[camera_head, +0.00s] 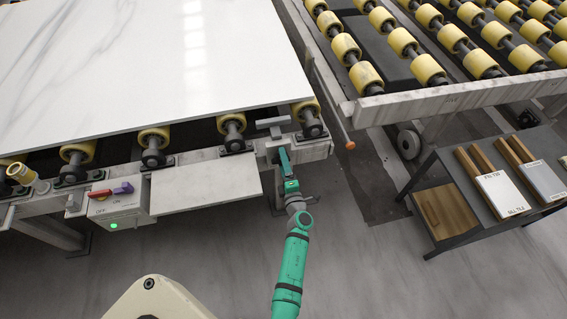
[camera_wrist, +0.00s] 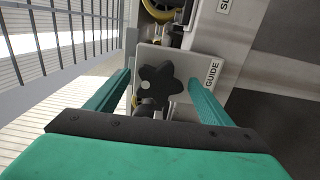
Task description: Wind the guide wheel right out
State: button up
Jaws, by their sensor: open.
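A black star-shaped knob (camera_wrist: 160,84) sits on a grey plate (camera_wrist: 188,58) beside a label reading GUIDE (camera_wrist: 213,74) in the wrist view. My gripper (camera_wrist: 160,79) is open, with one green finger on each side of the knob and a visible gap to it. In the head view my gripper (camera_head: 284,156) is at the frame's front edge, near the slab's right front corner; the knob is hidden there. A grey T-shaped bracket (camera_head: 272,123) stands just above it. I cannot make out the guide wheel itself for certain.
A white marble slab (camera_head: 150,65) lies on yellow rollers (camera_head: 232,124). A switch box (camera_head: 117,205) with red and purple handles and a green light is to the left. An orange-tipped rod (camera_head: 349,144) and a dark cart (camera_head: 470,195) with pads are to the right.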

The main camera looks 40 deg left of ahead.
jog(key=v, duration=1)
jog(key=shift+s+d, duration=0.25)
jog(key=shift+s, duration=0.1)
jog(key=s+d+r+m+t+h, duration=0.1)
jog(key=s+d+r+m+h, duration=0.3)
jog(key=s+d+m, duration=0.5)
jog(key=s+d+r+m+t+h, duration=0.1)
jog(key=s+d+r+m+h, duration=0.4)
jog(key=s+d+r+m, duration=0.2)
jog(key=s+d+r+m+t+h, duration=0.1)
jog(key=s+d+r+m+h, duration=0.3)
jog(key=s+d+m, duration=0.8)
jog(key=shift+s+d+r+t+h, duration=0.35)
jog(key=shift+s+r, duration=0.4)
jog(key=shift+s, duration=0.45)
